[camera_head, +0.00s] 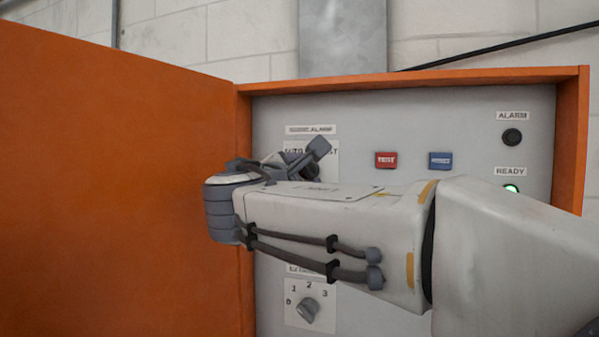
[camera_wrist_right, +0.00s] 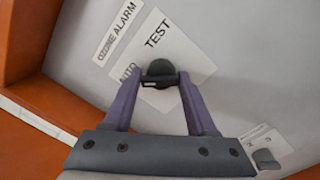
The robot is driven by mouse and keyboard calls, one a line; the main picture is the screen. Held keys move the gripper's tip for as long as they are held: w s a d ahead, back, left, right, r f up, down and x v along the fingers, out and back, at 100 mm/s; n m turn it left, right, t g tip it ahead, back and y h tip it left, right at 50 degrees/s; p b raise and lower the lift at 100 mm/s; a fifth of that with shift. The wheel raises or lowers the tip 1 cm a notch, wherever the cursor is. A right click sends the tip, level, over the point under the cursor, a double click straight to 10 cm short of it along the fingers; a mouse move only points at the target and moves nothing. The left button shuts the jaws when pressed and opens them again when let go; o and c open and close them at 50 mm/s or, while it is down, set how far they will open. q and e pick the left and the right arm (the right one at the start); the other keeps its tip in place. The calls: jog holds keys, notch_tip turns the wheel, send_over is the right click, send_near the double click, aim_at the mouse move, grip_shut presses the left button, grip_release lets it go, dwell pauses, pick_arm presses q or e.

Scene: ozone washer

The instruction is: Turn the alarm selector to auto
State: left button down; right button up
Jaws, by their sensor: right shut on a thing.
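The alarm selector is a dark knob (camera_wrist_right: 160,70) on a white plate (camera_wrist_right: 192,75) marked AUTO and TEST, under an OZONE ALARM label, in the right wrist view. My right gripper (camera_wrist_right: 160,80) is shut on this knob, with a finger on each side. In the head view my right gripper (camera_head: 310,155) reaches the panel at the plate and hides the knob. Which mark the knob points to cannot be told. My left gripper is not in view.
The grey panel (camera_head: 460,125) sits in an orange box with its door (camera_head: 110,190) open at left. A red button (camera_head: 386,160), a blue button (camera_head: 440,160), a dark alarm lamp (camera_head: 512,137) and a lit green ready lamp (camera_head: 511,188) are right. A numbered selector (camera_head: 308,309) is below.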

jog(key=o, duration=1.2)
jog(key=shift+f, duration=0.2)
jog(key=shift+c, duration=0.2)
jog(key=b+v, duration=0.4)
jog(key=v, duration=0.6)
jog(key=shift+s, duration=0.2)
